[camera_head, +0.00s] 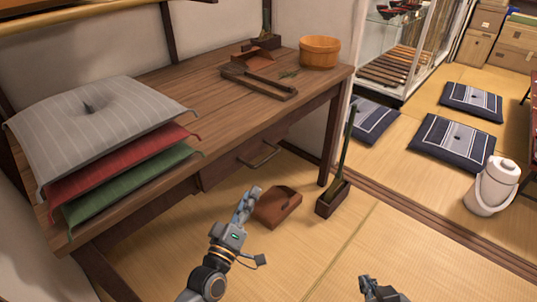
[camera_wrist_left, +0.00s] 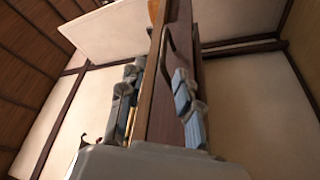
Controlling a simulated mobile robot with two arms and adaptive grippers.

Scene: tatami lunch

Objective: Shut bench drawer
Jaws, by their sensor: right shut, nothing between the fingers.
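The bench drawer (camera_head: 228,168) sits under the wooden bench top, with a dark bar handle (camera_head: 264,156) on its front. How far it stands out is hard to tell. My left gripper (camera_head: 246,203) is in front of and below the drawer, apart from it in the head view. In the left wrist view the fingers (camera_wrist_left: 157,105) are spread, with the brown wood front (camera_wrist_left: 168,115) and the curved handle (camera_wrist_left: 182,48) showing beyond and between them. Contact cannot be made out. My right gripper (camera_head: 369,284) is shut and empty, low over the tatami.
Grey, red and green cushions (camera_head: 95,125) are stacked on the bench's left end. A wooden tub (camera_head: 320,52) stands at its right end. A brown dustpan (camera_head: 277,207) and a small box with a green-handled tool (camera_head: 334,198) stand on the floor beside my left gripper.

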